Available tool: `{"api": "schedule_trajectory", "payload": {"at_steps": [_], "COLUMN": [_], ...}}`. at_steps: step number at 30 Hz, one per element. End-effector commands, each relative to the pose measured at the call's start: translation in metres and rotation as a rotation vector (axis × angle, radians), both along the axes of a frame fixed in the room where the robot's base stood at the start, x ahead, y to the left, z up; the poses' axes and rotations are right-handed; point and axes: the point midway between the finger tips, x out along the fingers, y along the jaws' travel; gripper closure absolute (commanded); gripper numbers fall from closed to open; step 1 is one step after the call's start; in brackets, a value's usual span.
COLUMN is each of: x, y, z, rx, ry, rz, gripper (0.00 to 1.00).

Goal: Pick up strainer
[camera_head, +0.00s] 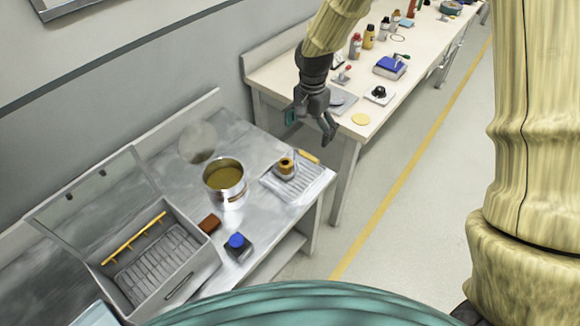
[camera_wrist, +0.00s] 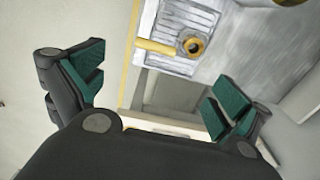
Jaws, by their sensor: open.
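No object is plainly a strainer. The likeliest is a small round piece with a brown ring (camera_head: 286,165) on a ribbed drain tray (camera_head: 318,183) at the right end of the metal counter. A yellow handle (camera_head: 308,157) lies beside it; I cannot tell whether they are joined. In the wrist view the ring (camera_wrist: 193,45) and yellow handle (camera_wrist: 155,47) lie near the top, on the ribbed tray (camera_wrist: 205,17). My gripper (camera_head: 310,122) is open and empty, above and beyond the tray. Its green-padded fingers (camera_wrist: 155,95) are spread, well apart from the handle.
A pot (camera_head: 225,190) with yellowish contents, a brown block (camera_head: 209,223) and a blue-capped jar (camera_head: 238,245) stand on the counter. A bin with a raised clear lid (camera_head: 97,188) is at left. A cream bench (camera_head: 290,78) with bottles stands behind. The floor at right is clear.

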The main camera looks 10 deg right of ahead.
Motion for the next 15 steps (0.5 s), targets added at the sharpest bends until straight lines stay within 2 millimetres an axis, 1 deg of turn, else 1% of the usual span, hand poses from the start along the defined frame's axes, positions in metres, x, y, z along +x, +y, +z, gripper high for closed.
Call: {"api": "schedule_trajectory", "payload": {"at_steps": [9, 15], "x": [-0.001, -0.001], "y": [0.0, 0.001], "z": [-0.036, -0.05], "rx": [0.0, 0.0], "ry": [0.003, 0.001], "rz": [0.0, 0.001], "gripper": [0.0, 0.0]}}
